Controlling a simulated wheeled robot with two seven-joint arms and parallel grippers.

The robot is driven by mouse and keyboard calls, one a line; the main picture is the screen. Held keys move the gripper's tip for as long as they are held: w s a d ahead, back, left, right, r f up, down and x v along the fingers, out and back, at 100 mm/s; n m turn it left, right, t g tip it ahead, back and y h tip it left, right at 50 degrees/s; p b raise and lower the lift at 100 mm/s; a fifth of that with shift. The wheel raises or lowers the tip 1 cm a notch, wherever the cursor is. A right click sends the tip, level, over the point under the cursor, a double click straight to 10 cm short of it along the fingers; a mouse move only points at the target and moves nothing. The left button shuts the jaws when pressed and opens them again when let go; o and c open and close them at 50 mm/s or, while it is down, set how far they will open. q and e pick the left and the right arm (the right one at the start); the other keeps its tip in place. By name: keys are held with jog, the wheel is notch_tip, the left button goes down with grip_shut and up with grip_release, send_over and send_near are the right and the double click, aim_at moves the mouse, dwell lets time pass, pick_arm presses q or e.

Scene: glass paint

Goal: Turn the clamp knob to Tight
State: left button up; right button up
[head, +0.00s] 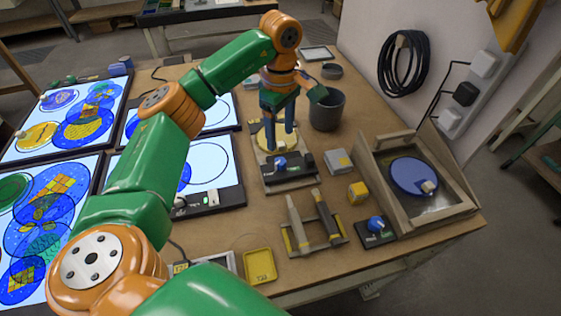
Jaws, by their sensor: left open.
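My left gripper (279,143) points straight down, its two blue fingers apart and nothing visible between them. It is over a round yellow piece (266,138) on a pale board; whether the fingertips touch it I cannot tell. Just in front of it is a black base with a blue knob (281,161). A second blue knob (376,222) stands on a small black box (374,235) at the front right, well apart from the gripper. Which knob is the clamp knob, and any Tight marking, are too small to tell. My right gripper is out of view.
Light panels with coloured glass designs (75,130) fill the left. A wooden frame with a blue disc (412,176) is at the right. A tool rack (312,236) and yellow tray (259,266) lie in front.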

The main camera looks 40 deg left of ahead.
aim_at(281, 161)
pick_arm(q)
jog(key=f, duration=0.1)
jog(key=f+b, duration=0.1)
jog(key=shift+w+a+f, duration=0.1)
jog(key=shift+w+f, duration=0.1)
jog(key=shift+f, duration=0.15)
jog(key=shift+w+a+f, duration=0.1)
jog(key=shift+w+f, duration=0.05)
jog(key=shift+f, duration=0.1)
jog(key=f+p, duration=0.1)
jog(key=f, duration=0.4)
jog(key=shift+s+f+p, duration=0.15)
jog(key=shift+s+p, duration=0.05)
jog(key=shift+p, duration=0.2)
jog(key=shift+w+f, duration=0.15)
jog(key=shift+f, duration=0.45)
grip_shut()
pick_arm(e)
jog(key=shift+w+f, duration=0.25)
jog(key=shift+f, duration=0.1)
